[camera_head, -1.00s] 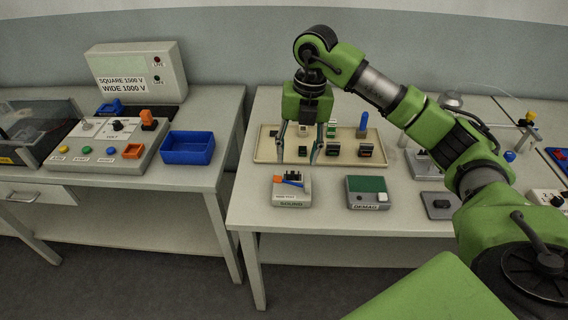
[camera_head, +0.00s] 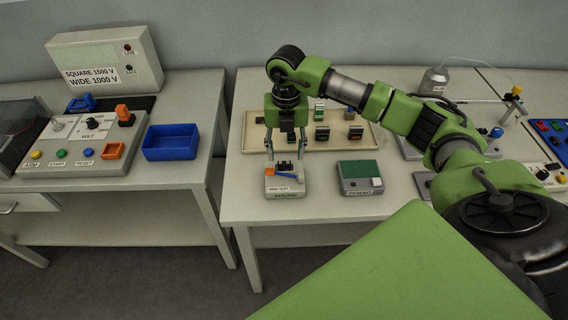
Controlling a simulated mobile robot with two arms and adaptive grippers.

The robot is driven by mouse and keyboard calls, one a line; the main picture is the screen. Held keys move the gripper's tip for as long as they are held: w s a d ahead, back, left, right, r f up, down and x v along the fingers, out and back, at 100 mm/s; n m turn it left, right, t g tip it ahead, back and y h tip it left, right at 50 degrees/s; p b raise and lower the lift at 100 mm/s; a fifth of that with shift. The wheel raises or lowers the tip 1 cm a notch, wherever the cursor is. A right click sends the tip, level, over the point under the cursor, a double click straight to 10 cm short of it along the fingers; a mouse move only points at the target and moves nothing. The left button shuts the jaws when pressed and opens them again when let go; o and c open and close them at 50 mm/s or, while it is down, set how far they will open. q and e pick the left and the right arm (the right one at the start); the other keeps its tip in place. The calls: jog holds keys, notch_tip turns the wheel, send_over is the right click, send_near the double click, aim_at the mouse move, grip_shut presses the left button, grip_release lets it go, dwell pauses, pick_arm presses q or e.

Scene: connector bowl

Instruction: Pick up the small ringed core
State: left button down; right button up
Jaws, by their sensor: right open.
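I cannot make out for certain which piece is the small ringed core. Several small dark, green and white pieces, such as a dark piece (camera_head: 322,133), sit in the beige tray (camera_head: 248,134) on the right table. My right gripper (camera_head: 286,156) points down with its two thin fingers apart, empty. It appears over the front left part of the tray, its tips just behind the grey SOUND block (camera_head: 285,188), which has an orange and blue piece on top. Contact with the block cannot be told. My right arm and gripper hide part of the tray. My left gripper is out of view.
A grey block with a green top (camera_head: 359,173) stands right of the SOUND block. On the left table are a blue bin (camera_head: 170,152), a control panel (camera_head: 85,165) and a voltage sign box (camera_head: 105,62). A gap separates the tables.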

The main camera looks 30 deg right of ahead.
aim_at(284, 164)
jog(key=f, duration=0.1)
jog(key=f+p, duration=0.1)
jog(key=f, duration=0.1)
jog(key=shift+a+f, duration=0.25)
jog(key=shift+f, duration=0.35)
jog(key=c, duration=1.2)
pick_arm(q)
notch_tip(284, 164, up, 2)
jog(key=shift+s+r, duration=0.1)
